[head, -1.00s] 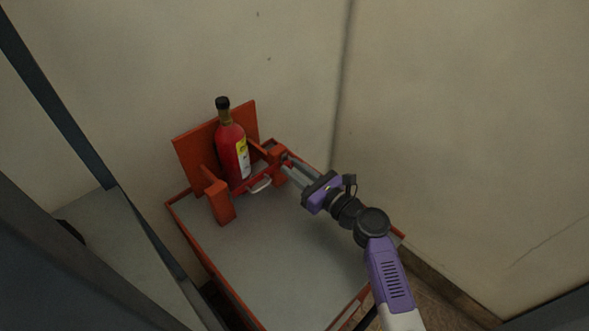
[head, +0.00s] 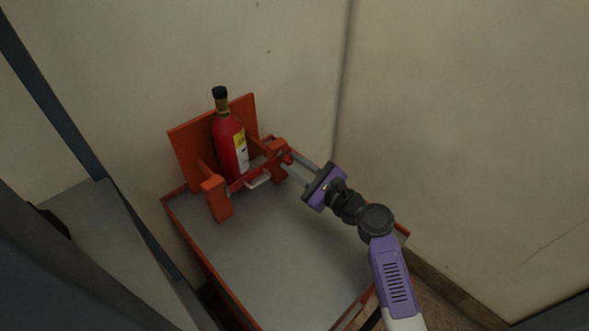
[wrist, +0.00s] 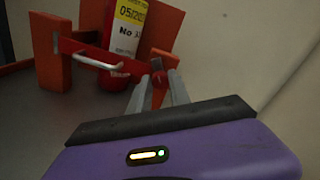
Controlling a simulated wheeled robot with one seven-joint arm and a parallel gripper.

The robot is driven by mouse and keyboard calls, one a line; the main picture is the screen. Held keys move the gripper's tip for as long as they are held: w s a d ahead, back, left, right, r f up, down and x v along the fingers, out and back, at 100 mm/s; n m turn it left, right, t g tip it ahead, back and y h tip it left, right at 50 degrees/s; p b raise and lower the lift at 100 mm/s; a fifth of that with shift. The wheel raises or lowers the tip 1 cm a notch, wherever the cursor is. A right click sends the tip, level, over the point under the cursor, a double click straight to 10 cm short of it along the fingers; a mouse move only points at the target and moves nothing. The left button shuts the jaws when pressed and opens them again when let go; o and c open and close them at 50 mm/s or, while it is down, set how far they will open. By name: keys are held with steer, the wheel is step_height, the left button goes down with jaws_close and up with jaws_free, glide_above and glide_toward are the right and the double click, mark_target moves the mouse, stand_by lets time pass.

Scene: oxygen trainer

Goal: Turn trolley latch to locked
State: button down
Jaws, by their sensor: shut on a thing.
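The red cylinder (head: 230,150) with a yellow-white label stands upright in the orange holder on the trolley (head: 270,270). A red bar (head: 243,183) with a pale handle (head: 259,180) crosses low in front of it, between the two orange posts. The bar and handle also show in the wrist view (wrist: 97,50). My gripper (head: 286,163) reaches in from the right to the right-hand post. Its fingers are shut on a small red knob (wrist: 159,88), apparently the latch's, at the bar's right end. The fingers partly hide the knob, and I cannot read the latch's exact angle.
The trolley's grey top is bare in front of the holder, with a raised orange rim (head: 205,268). Pale walls stand close behind and to the right. A grey surface (head: 100,235) and dark upright frame stand at the left.

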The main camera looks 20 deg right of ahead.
steer(key=n+b, duration=0.1)
steer(key=n, duration=0.1)
steer(key=n+b, duration=0.3)
steer(key=n, duration=0.1)
steer(key=shift+f+b, duration=0.3)
steer(key=n+b, duration=0.3)
steer(key=n, duration=0.2)
steer(key=shift+b, duration=0.3)
steer(key=shift+a+r+n, duration=0.1)
steer(key=shift+n, duration=0.2)
steer(key=c, duration=1.2)
jaws_free()
steer(key=shift+s, duration=0.15)
steer(key=v, duration=0.7)
steer(key=shift+s+d, duration=0.2)
steer(key=shift+s, duration=0.05)
